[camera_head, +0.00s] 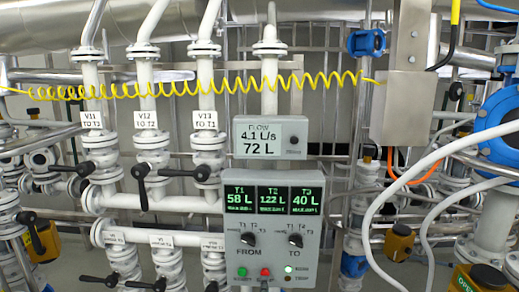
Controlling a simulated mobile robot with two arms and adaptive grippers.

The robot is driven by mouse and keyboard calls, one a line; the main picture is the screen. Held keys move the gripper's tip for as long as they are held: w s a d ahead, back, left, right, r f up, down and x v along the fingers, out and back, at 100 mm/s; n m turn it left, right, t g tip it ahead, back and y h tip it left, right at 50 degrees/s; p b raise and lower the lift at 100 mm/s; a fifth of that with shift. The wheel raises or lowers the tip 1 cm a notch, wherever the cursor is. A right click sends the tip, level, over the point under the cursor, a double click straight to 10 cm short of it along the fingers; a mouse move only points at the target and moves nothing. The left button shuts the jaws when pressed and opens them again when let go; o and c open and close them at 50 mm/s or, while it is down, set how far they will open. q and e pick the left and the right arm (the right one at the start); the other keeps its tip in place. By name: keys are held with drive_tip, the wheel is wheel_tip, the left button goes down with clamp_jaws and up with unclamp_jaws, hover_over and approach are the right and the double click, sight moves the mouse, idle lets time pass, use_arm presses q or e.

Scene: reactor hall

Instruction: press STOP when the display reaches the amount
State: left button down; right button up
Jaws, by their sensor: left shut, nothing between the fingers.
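The grey control box (271,222) stands in the middle, with green readouts T1 58 L, T2 122 L and T3 40 L. Above it the flow display (270,138) reads 4.1 L/s and 72 L. The red STOP button (265,272) is at the box's lower edge, right of the green START button (243,274). My left gripper (266,286) shows only as a small dark tip at the bottom edge, just below STOP; it is shut and empty. Whether it touches the button I cannot tell. My right gripper is not in view.
The FROM knob (248,239) and TO knob (295,240) sit above the buttons. White pipes with black valve handles (142,188) fill the left. Pale hoses (373,215) hang at the right.

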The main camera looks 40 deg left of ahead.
use_arm(q)
drive_tip(key=p+v, duration=0.2)
drive_tip(key=v, duration=0.3)
drive_tip(key=shift+s+d+p, duration=0.1)
drive_tip(key=shift+p, duration=0.2)
idle(0.6)
idle(0.4)
drive_tip(key=s+d+f+m+g+h+b, duration=0.1)
drive_tip(key=s+d+f+m+h, duration=0.3)
drive_tip(key=f, duration=0.7)
drive_tip(key=s+d+f+m+g+h+b, duration=0.15)
drive_tip(key=s+d+f+m, duration=0.25)
drive_tip(key=s+f+m, duration=0.45)
drive_tip(key=s+d+f+m+g+h+b, duration=0.1)
drive_tip(key=s+d+f+m+g+h, duration=0.2)
drive_tip(key=f, duration=0.9)
drive_tip(key=s+f+m+g, duration=0.3)
drive_tip(key=s+f, duration=0.3)
drive_tip(key=s, duration=0.5)
drive_tip(key=s+d+f+m+g+b, duration=0.1)
drive_tip(key=s+f+m+g, duration=0.2)
drive_tip(key=s+f, duration=0.4)
drive_tip(key=s+d+f+m+g+b, duration=0.1)
drive_tip(key=s+f+m+g, duration=0.2)
drive_tip(key=s, duration=1.4)
wheel_tip(320, 180, down, 4)
drive_tip(key=shift+s+r+m+h, duration=0.25)
drive_tip(key=shift+m+h, duration=0.1)
drive_tip(key=shift+m, duration=0.8)
